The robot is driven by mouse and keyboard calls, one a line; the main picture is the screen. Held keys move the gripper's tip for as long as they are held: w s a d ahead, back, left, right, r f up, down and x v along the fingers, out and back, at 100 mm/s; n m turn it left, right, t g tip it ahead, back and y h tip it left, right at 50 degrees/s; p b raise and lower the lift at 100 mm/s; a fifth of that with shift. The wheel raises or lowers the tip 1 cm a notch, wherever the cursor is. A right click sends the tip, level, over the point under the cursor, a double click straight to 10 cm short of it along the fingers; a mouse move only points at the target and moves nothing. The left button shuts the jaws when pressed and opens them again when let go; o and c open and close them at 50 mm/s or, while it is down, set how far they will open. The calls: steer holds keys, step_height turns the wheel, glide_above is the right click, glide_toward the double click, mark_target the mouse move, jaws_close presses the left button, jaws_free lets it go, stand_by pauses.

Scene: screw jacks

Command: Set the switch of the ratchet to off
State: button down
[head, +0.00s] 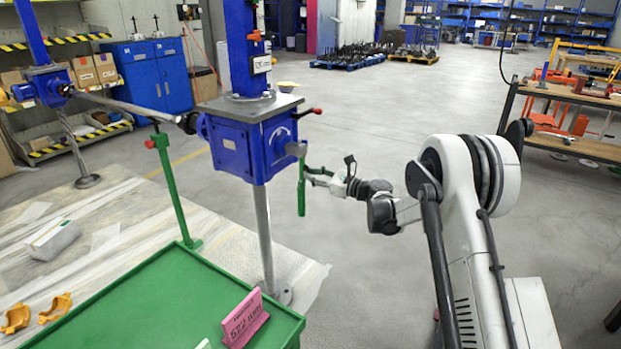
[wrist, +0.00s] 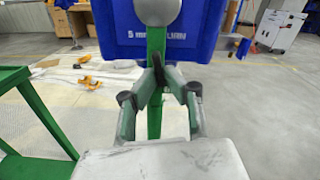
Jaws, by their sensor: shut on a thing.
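The ratchet has a green handle (head: 301,192) hanging down from a grey head (head: 296,149) on the right side of the blue screw jack gearbox (head: 240,140). In the wrist view the green handle (wrist: 155,118) runs upright below the round grey head (wrist: 158,10), in front of the blue housing (wrist: 120,45). My gripper (head: 312,175) reaches in from the right and is shut on the green handle, below the head. In the wrist view its fingertips (wrist: 157,82) close around the handle from both sides. I cannot make out the small switch or its position.
A red-tipped lever (head: 311,112) sticks out from the gearbox above the ratchet. A green table (head: 150,305) with a pink sign (head: 245,318) stands at the lower left. A second blue jack (head: 47,84) is at the far left. The floor (head: 365,130) behind my arm is open.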

steer(key=shift+w+d+r+n, duration=0.1)
steer(key=shift+w+n, duration=0.05)
steer(key=shift+n, duration=0.45)
steer(key=shift+w+d+n, duration=0.1)
steer(key=shift+n, duration=0.5)
steer(key=c, duration=1.8)
jaws_free()
steer(key=shift+c, duration=0.2)
steer(key=v, duration=1.2)
steer(key=shift+r, duration=0.15)
